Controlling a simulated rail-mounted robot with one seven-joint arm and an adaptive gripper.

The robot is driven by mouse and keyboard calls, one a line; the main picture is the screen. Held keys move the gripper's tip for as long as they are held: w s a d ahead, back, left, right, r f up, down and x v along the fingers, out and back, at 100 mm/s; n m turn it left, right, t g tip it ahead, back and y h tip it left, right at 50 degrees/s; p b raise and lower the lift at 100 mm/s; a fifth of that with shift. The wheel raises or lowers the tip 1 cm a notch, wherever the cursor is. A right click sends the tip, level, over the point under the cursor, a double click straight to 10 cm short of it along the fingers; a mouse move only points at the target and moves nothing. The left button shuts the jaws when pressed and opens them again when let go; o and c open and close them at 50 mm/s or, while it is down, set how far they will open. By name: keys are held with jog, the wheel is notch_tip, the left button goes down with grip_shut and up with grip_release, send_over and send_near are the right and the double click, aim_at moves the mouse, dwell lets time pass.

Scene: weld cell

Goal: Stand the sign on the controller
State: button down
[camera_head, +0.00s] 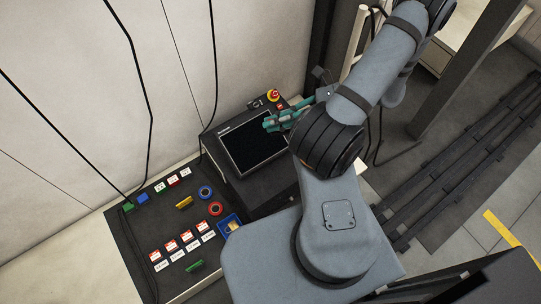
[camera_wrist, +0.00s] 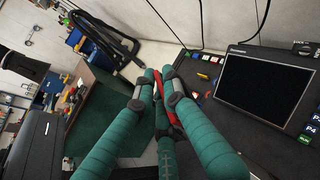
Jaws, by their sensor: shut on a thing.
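The controller is a dark box with a black screen (camera_head: 252,150), in the middle of the head view. Its screen also shows at the right of the wrist view (camera_wrist: 262,82). My gripper (camera_head: 270,123) has teal fingers and is over the screen's upper right part in the head view. In the wrist view the fingers (camera_wrist: 162,95) are closed on a narrow red piece (camera_wrist: 171,95), which seems to be the sign. Most of it is hidden by the fingers, so its face and tilt cannot be told. I cannot tell whether it touches the controller.
A red emergency knob (camera_head: 273,95) stands at the controller's back edge. The lower bench (camera_head: 142,222) to the left holds labelled cards, a blue ring (camera_head: 205,192), a red ring (camera_head: 215,208) and small coloured blocks. Black cables (camera_head: 214,85) hang along the wall.

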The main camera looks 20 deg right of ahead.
jog(key=s+d+f+n+g+b, duration=0.1)
jog(key=s+f+n+g+b, duration=0.15)
jog(key=f+b, duration=0.45)
jog(key=s+d+f+n+g+b, duration=0.1)
jog(key=s+f+g+b, duration=0.15)
jog(key=f+b, duration=0.45)
jog(key=n+g+b, duration=0.2)
jog(key=b, duration=0.6)
send_over(268, 190)
notch_tip(268, 190, down, 16)
jog(key=shift+s+r, duration=0.1)
jog(key=shift+r, duration=0.15)
jog(key=shift+f, duration=0.2)
jog(key=shift+f+b, duration=0.55)
jog(key=shift+f, duration=1.3)
jog(key=shift+f, duration=0.15)
jog(key=c, duration=1.8)
grip_release()
